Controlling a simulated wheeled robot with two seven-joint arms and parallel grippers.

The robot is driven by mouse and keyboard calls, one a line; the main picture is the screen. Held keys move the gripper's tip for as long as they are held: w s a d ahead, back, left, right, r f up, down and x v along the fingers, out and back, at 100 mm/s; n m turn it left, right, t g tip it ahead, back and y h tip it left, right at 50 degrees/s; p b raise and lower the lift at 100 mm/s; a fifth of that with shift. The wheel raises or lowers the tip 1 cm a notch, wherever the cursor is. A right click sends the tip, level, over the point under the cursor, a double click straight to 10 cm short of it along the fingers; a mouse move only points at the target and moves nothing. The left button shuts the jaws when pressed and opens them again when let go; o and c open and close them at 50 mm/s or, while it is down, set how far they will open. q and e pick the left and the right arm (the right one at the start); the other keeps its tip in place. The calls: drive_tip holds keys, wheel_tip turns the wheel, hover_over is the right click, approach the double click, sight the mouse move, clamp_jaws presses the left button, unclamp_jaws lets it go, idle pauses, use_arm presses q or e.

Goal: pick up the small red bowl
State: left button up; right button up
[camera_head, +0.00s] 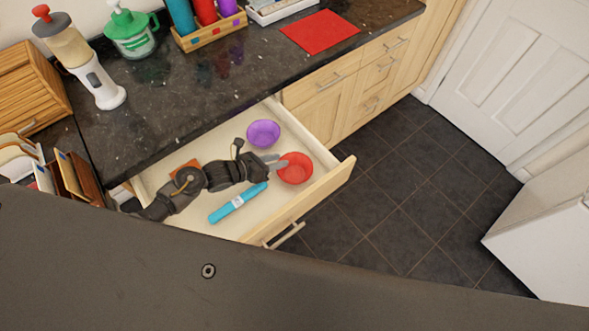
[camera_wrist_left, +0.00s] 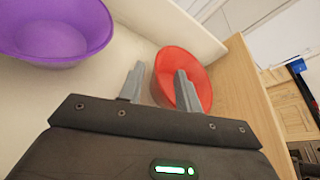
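The small red bowl (camera_head: 296,169) sits in the open drawer, near its right front corner. It also shows in the left wrist view (camera_wrist_left: 172,68), just beyond the fingers. My left gripper (camera_head: 281,162) reaches over the drawer from the left, with its fingertips at the bowl's left rim. In the left wrist view the two fingers (camera_wrist_left: 160,82) are spread apart, one beside the bowl's left edge and the other overlapping the bowl. I cannot tell whether either finger touches it. My right gripper is not in view.
A purple bowl (camera_head: 263,133) lies in the drawer behind the red one. A blue item (camera_head: 238,203) lies in front of my left arm. The drawer's front panel (camera_head: 309,206) is close to the red bowl. The granite counter (camera_head: 180,84) holds a wooden rack and bottles.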

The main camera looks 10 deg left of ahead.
sight(295, 171)
use_arm(q)
drive_tip(key=shift+p+x, duration=0.3)
drive_tip(key=shift+x, duration=1.3)
clamp_jaws()
